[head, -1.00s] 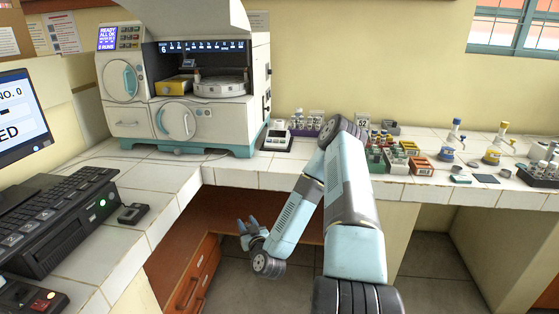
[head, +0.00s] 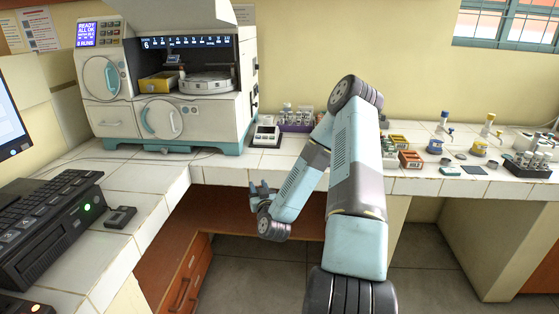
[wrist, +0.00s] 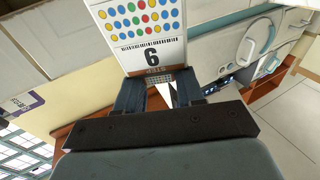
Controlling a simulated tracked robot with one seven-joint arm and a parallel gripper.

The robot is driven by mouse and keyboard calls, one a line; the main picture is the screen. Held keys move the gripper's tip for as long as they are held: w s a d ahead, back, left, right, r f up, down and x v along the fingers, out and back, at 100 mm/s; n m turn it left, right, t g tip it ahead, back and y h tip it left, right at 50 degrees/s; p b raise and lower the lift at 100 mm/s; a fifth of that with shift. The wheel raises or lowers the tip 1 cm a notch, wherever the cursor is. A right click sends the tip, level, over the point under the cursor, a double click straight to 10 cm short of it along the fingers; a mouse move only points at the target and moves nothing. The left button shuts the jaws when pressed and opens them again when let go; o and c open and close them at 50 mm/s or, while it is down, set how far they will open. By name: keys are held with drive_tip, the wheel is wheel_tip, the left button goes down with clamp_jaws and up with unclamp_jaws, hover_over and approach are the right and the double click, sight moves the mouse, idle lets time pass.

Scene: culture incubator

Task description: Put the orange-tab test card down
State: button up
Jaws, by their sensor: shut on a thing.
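The test card (wrist: 143,28) is white, with rows of blue, yellow, red and green dots and a large black digit that reads as 6 or 9. In the wrist view it sticks out beyond my gripper (wrist: 158,90), which is shut on its near end. That end is hidden between the fingers, and I cannot make out an orange tab clearly. In the head view my gripper (head: 263,189) hangs in front of the counter's front edge, below the incubator (head: 217,128); the card is too small to tell there.
A small white-topped device (head: 265,136) stands right of the incubator, and a purple rack (head: 297,121) of tubes beside it. A keyboard unit (head: 50,225) and a small dark box (head: 120,217) lie on the left counter. Bare tiles (head: 165,177) lie in front of the incubator.

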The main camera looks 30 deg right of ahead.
drive_tip(key=s+d+r+m+g+h, duration=0.15)
drive_tip(key=d+r+h, duration=0.25)
drive_tip(key=d+r, duration=0.6)
drive_tip(key=s+d+r+m+t+h, duration=0.1)
drive_tip(key=s+d+r+m+h, duration=0.2)
drive_tip(key=d+r, duration=0.75)
drive_tip(key=shift+g+h, duration=0.25)
drive_tip(key=shift+h, duration=0.35)
drive_tip(key=shift+w+a+f, duration=1.2)
drive_tip(key=shift+w+f, duration=0.65)
drive_tip(key=shift+w, duration=0.5)
drive_tip(key=shift+w+a+f, duration=1.15)
drive_tip(key=shift+w+f, duration=0.65)
drive_tip(key=shift+w, duration=0.5)
drive_tip(key=shift+w+a+f, duration=1.2)
drive_tip(key=shift+w+f, duration=0.65)
drive_tip(key=shift+w, duration=0.5)
drive_tip(key=shift+f, duration=0.1)
drive_tip(key=o, duration=1)
